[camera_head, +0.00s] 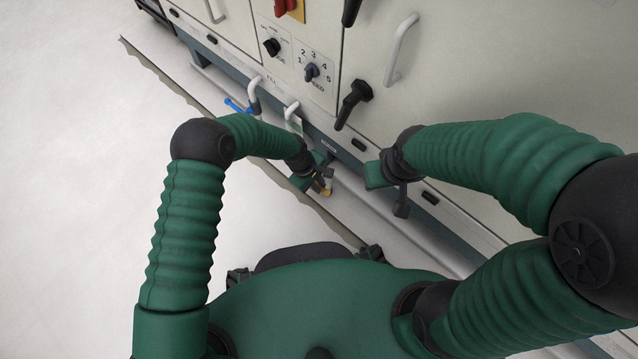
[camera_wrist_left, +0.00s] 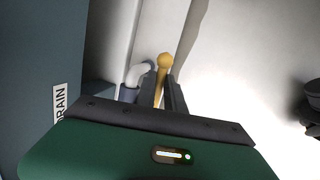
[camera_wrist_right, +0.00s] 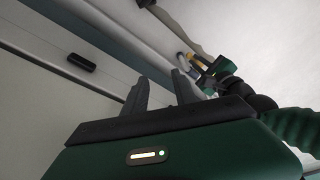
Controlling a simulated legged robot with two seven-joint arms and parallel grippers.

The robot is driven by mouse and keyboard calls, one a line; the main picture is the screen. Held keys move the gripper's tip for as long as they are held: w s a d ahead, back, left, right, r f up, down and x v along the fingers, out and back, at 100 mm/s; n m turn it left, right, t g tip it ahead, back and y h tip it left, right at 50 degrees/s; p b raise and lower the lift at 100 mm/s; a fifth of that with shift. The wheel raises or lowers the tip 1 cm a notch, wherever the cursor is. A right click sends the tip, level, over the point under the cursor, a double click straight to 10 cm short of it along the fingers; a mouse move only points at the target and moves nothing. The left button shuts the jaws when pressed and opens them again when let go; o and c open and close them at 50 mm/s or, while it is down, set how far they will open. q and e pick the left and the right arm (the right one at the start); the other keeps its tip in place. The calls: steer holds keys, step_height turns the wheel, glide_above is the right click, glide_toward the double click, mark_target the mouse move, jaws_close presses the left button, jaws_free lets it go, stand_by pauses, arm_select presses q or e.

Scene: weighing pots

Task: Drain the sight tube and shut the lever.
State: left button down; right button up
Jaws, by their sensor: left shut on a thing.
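My left gripper (camera_head: 324,184) is shut on a yellow lever (camera_wrist_left: 163,66) beside a grey pipe elbow (camera_wrist_left: 138,74). In the left wrist view its two fingers (camera_wrist_left: 163,92) stand on either side of the lever's shaft, with the rounded end showing beyond them. A label partly cut off, reading "RAIN" (camera_wrist_left: 60,102), is on the dark panel to the left. My right gripper (camera_head: 402,206) is open and empty in front of the cabinet; its fingers (camera_wrist_right: 160,88) are apart in the right wrist view. I cannot make out the sight tube or its liquid level.
A blue lever (camera_head: 236,106) and white bent pipes (camera_head: 255,88) are farther along the cabinet base. Black handles (camera_head: 353,102), rotary knobs (camera_head: 311,71) and a red switch (camera_head: 290,8) are on the cabinet front (camera_head: 470,70). The pale floor (camera_head: 70,180) at left is clear.

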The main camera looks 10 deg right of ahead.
arm_select(q)
steer(key=shift+w+a+r+g+h, duration=0.2)
steer(key=shift+r+g+h, duration=0.05)
steer(key=shift+g+h, duration=0.05)
steer(key=shift+w+a+r+g+h, duration=0.15)
steer(key=shift+w+g+h, duration=0.1)
steer(key=shift+g+h, duration=0.2)
steer(key=shift+w+a+r+g+h+b, duration=0.15)
steer(key=shift+g+h+b, duration=0.2)
steer(key=shift+g+b, duration=0.15)
steer(key=shift+w+a+r+g+h+b, duration=0.15)
steer(key=shift+g+h+b, duration=0.15)
steer(key=shift+g+b, duration=0.15)
steer(key=shift+w+r, duration=0.1)
steer(key=shift+a, duration=0.1)
steer(key=c, duration=1.4)
jaws_free()
steer(key=shift+c, duration=0.2)
steer(key=shift+r, duration=0.1)
